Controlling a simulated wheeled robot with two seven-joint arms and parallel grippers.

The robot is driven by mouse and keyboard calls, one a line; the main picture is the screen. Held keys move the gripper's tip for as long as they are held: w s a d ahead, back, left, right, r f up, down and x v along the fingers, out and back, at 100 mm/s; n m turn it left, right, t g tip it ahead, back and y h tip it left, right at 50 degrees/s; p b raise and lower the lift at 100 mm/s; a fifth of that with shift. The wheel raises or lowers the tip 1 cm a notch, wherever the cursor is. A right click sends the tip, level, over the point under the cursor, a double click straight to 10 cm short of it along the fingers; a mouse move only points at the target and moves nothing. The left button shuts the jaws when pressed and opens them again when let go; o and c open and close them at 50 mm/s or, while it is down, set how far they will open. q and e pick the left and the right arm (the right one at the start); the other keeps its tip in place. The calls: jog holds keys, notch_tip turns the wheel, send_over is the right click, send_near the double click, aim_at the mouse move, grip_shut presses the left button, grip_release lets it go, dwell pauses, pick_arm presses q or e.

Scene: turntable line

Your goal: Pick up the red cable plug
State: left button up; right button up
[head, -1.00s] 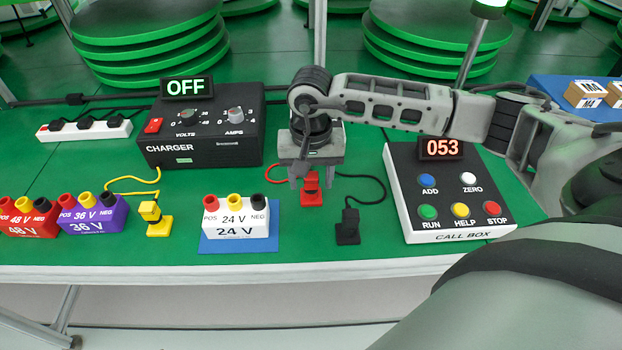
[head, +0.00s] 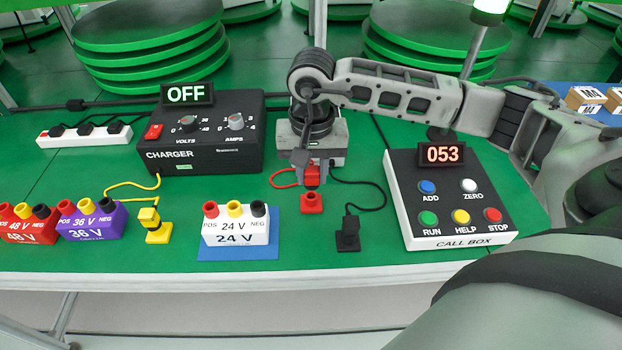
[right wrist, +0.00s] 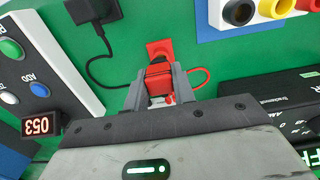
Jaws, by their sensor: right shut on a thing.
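The red cable plug (head: 313,172) is between the fingers of my right gripper (head: 312,180), which is shut on it. The plug is held just above its red stand (head: 311,204) on the green table, with a small gap between them. In the right wrist view the red plug (right wrist: 158,77) sits between the two grey fingertips of my right gripper (right wrist: 157,83), and the red stand (right wrist: 159,48) shows beyond it. The red cable loops to one side of the plug. My left gripper is not in view.
The white 24 V battery (head: 234,232) stands on a blue mat to the left. A black plug (head: 348,232) stands to the right, before the call box (head: 450,205). The charger (head: 200,135), reading OFF, is behind left. A yellow plug (head: 151,225) stands farther left.

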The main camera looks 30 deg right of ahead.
pick_arm(q)
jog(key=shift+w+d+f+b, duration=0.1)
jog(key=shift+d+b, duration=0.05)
jog(key=shift+b, duration=0.55)
pick_arm(e)
jog(key=s+a+r, duration=0.5)
jog(key=s+r, duration=0.4)
jog(key=s, duration=0.3)
jog(key=shift+s, duration=0.15)
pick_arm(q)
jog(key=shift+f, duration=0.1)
pick_arm(e)
jog(key=shift+f, duration=0.1)
